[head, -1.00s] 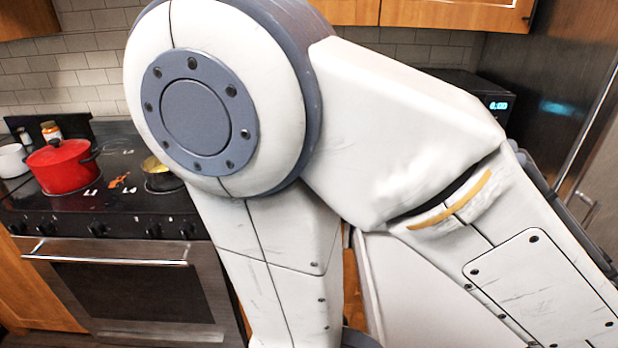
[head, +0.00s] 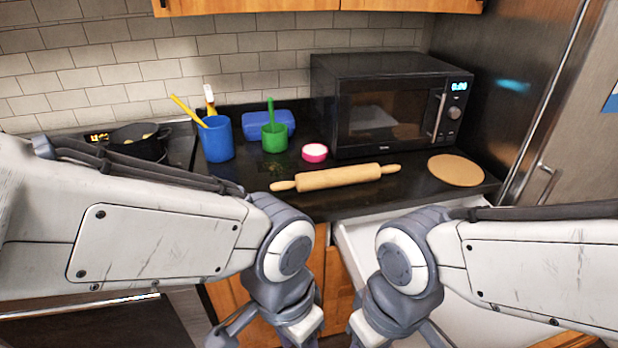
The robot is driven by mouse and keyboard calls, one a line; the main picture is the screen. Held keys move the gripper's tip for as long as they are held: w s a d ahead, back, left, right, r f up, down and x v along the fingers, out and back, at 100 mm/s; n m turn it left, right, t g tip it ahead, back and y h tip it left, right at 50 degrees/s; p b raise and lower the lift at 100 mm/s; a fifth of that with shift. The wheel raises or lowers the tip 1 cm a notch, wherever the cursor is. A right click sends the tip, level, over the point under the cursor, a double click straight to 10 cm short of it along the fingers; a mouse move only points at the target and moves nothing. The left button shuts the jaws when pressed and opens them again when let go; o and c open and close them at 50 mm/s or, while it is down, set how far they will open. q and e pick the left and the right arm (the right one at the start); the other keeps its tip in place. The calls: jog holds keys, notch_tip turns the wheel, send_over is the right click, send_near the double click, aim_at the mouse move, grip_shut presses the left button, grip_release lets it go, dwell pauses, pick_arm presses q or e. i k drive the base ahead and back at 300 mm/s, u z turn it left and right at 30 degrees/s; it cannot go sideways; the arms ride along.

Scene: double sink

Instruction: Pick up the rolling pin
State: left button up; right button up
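The wooden rolling pin (head: 338,178) lies on the dark countertop near its front edge, in front of the microwave. It lies roughly left to right, with its right end slightly farther back, and both handles show. My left gripper (head: 280,325) and my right gripper (head: 387,328) are at the bottom of the head view, lower and nearer than the pin. Both are apart from it. Their fingertips are cut off by the frame edge, so their opening is hidden.
Behind the pin are a black microwave (head: 390,105), a pink bowl (head: 314,152), a green cup (head: 275,138), a blue utensil holder (head: 216,140) and a blue container (head: 269,122). A round board (head: 456,170) lies right. An open white drawer (head: 352,232) projects below the counter.

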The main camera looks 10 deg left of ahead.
aim_at(348, 175)
jog(key=k, duration=1.3)
jog(key=u, duration=0.65)
jog(key=i, duration=0.55)
jog(key=u, duration=0.8)
jog(key=i, duration=0.65)
jog(key=z, duration=0.75)
jog(key=i, duration=0.65)
jog(key=z, duration=0.7)
